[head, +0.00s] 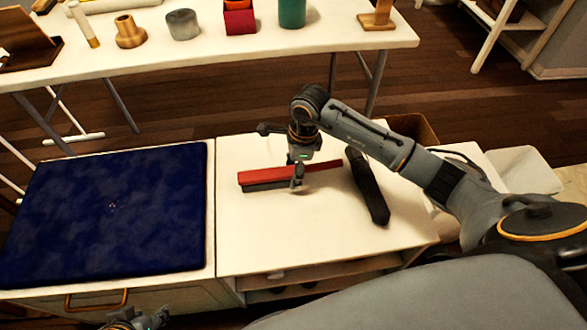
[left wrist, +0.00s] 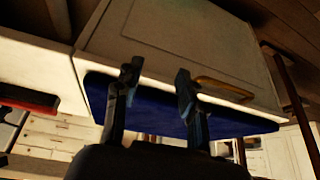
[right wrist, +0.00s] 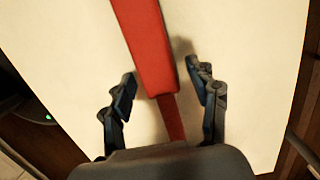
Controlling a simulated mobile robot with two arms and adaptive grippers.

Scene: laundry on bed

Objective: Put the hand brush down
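The hand brush (head: 262,178), red with a dark grey underside, lies on the white cabinet top (head: 290,230). Its thin red handle (head: 324,166) points right. My right gripper (head: 297,182) is just above it, around where the handle meets the head. In the right wrist view the brush (right wrist: 146,50) runs between the spread fingers of this gripper (right wrist: 163,92), with a gap on both sides. My left gripper (head: 137,319) is low at the picture's bottom edge. In the left wrist view this gripper (left wrist: 157,88) is open and empty.
A black folded umbrella-like object (head: 368,187) lies right of the brush. A dark blue cushion (head: 110,210) covers the cabinet to the left. A white table (head: 220,50) with several small items stands behind. The cabinet top's front is clear.

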